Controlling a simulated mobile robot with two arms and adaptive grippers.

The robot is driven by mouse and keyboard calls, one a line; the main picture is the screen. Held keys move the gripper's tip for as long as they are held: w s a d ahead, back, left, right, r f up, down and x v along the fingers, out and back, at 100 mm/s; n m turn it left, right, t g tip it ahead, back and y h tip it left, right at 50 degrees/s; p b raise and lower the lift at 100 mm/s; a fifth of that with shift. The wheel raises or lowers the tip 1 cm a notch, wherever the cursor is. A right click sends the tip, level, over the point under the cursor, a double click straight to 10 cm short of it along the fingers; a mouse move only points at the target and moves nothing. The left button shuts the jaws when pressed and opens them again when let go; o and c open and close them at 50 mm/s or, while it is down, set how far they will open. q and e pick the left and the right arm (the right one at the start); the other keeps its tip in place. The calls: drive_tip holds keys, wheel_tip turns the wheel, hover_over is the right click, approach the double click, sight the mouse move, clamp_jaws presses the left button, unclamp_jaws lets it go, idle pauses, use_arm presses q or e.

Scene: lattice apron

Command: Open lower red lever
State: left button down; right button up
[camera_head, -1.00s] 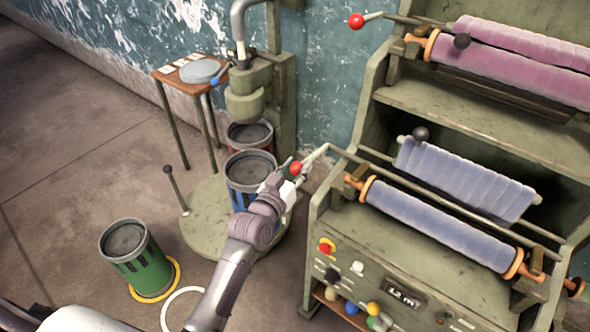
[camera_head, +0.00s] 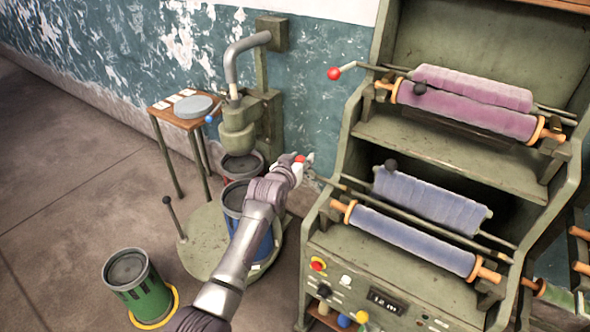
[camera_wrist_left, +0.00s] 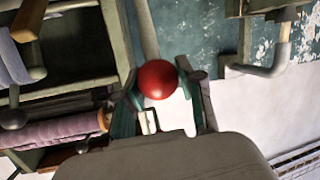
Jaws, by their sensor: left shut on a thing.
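The lower red lever's ball (camera_head: 299,159) shows as a small red spot at the tip of my left gripper (camera_head: 301,165) in the head view. In the left wrist view the red ball (camera_wrist_left: 157,79) sits between the two fingers of my left gripper (camera_wrist_left: 160,88), which is shut on it. The lever's rod runs from the lower shelf of the green machine (camera_head: 400,260), and its end is partly hidden by the gripper. The upper red lever (camera_head: 334,73) stands out to the left of the upper shelf, untouched. My right gripper is not in view.
Blue rolls (camera_head: 412,240) lie on the lower shelf and pink rolls (camera_head: 466,110) on the upper one. A blue bucket (camera_head: 236,200) stands behind my left arm. A green bucket (camera_head: 139,287) stands on the floor at left. A small table (camera_head: 182,117) stands by the wall.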

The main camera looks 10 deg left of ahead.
use_arm(q)
drive_tip(key=shift+w+d+r, duration=0.25)
drive_tip(key=shift+w+r, duration=0.2)
drive_tip(key=shift+w, duration=0.15)
drive_tip(key=shift+w+d+r, duration=0.25)
drive_tip(key=shift+w+r, duration=0.15)
drive_tip(key=shift+w, duration=0.15)
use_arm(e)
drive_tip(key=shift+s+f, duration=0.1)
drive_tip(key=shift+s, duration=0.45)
use_arm(q)
drive_tip(key=c, duration=1)
unclamp_jaws()
drive_tip(key=shift+f, duration=0.1)
drive_tip(key=shift+o, duration=1.4)
drive_tip(key=shift+w+d+f, duration=0.1)
drive_tip(key=shift+w+d, duration=0.05)
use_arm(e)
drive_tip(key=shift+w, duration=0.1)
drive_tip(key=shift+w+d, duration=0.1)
use_arm(q)
drive_tip(key=shift+s, duration=0.3)
drive_tip(key=v, duration=1.1)
drive_tip(key=shift+s, duration=0.25)
